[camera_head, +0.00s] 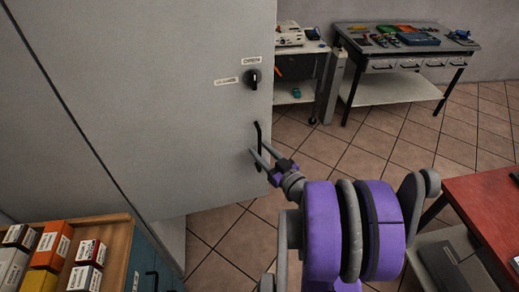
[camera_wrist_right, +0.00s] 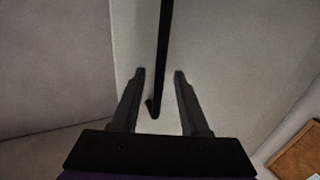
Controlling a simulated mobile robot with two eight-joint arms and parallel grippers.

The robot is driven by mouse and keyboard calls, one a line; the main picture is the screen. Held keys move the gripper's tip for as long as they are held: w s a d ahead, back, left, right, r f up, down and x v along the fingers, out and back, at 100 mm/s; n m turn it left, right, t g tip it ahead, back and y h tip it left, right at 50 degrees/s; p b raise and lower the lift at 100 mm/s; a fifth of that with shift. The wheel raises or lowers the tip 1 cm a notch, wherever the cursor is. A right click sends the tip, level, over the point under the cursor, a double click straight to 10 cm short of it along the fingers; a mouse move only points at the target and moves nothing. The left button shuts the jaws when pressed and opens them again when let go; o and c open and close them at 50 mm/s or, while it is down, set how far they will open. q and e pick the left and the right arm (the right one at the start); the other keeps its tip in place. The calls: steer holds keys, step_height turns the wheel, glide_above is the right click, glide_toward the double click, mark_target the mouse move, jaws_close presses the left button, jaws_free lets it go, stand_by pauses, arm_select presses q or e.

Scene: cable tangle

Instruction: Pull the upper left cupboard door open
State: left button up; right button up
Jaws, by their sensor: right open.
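A large light-grey cupboard door (camera_head: 180,120) fills the left of the head view. It has a black knob (camera_head: 253,79), small white labels and a black bar handle (camera_head: 259,135) near its right edge. My right gripper (camera_head: 260,156) is at the lower part of this handle. In the right wrist view the handle (camera_wrist_right: 164,40) runs down between the two open fingers of my right gripper (camera_wrist_right: 159,73), with a gap on both sides. Its lower end bends near the palm. Whether the door is ajar is not clear. My left gripper is out of view.
A wooden-edged tray (camera_head: 120,225) of small boxes stands at the lower left on a blue cabinet (camera_head: 150,262). A red table (camera_head: 480,205) is at the right. A workbench (camera_head: 405,45) with tools stands at the back. Tiled floor (camera_head: 330,150) lies clear between.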

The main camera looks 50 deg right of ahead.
steer(key=v, duration=0.9)
steer(key=shift+s+a+b, duration=0.2)
steer(key=shift+s+b, duration=0.1)
steer(key=shift+b, duration=0.1)
steer(key=w+a+f+n+g+y, duration=0.1)
steer(key=w+a+f+g+y, duration=0.1)
steer(key=w+a+f+y, duration=0.3)
steer(key=w+a+f+g+y, duration=0.1)
steer(key=w+a+f+g, duration=0.15)
steer(key=a, duration=0.45)
steer(key=s+a+f+n+g, duration=0.1)
steer(key=s+a+g, duration=0.1)
steer(key=a, duration=0.4)
steer(key=s+a+f+n+g+h, duration=0.1)
steer(key=s+a+g, duration=0.2)
steer(key=a+g, duration=0.2)
steer(key=shift+s+a, duration=0.35)
steer(key=shift+a, duration=0.65)
